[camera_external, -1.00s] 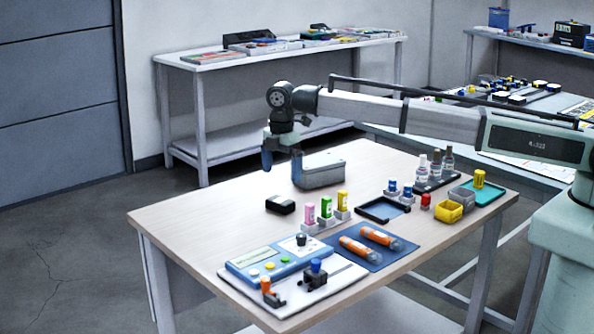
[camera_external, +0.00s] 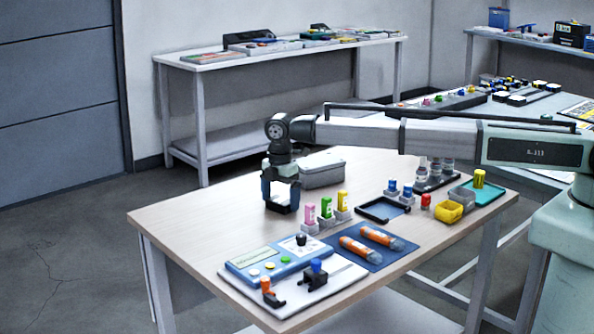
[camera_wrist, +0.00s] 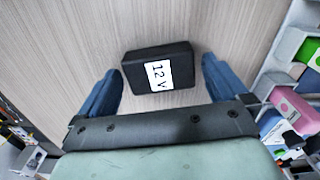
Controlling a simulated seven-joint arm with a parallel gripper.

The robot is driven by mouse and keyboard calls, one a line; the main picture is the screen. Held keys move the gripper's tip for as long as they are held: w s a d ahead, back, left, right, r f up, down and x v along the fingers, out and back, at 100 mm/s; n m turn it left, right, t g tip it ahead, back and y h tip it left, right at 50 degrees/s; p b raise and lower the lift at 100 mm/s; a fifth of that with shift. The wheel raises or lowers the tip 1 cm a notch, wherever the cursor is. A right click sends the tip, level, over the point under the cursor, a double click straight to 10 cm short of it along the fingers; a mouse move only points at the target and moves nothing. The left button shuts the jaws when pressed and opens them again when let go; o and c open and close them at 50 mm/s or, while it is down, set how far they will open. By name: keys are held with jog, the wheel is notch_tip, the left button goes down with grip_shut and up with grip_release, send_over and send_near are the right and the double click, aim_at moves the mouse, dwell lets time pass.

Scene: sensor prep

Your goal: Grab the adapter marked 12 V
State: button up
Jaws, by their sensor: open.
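The adapter (camera_wrist: 180,58) is a small black box with a white label reading "12 V". It lies on the table, between the two blue fingers of my gripper (camera_wrist: 160,82) in the wrist view, with a gap on each side. In the external view my gripper (camera_external: 281,202) is low over the table, fingers pointing down. The adapter (camera_external: 281,208) is mostly hidden there behind the fingers. My gripper is open and holds nothing.
Pink, green and yellow bottles in a grey holder (camera_external: 320,224) stand close to the right of my gripper. A grey box (camera_external: 322,177) stands behind it. A blue instrument (camera_external: 265,262) lies toward the front. The table (camera_external: 205,220) is bare to the left.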

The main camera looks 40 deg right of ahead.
jog(key=c, duration=1)
jog(key=shift+r, duration=0.15)
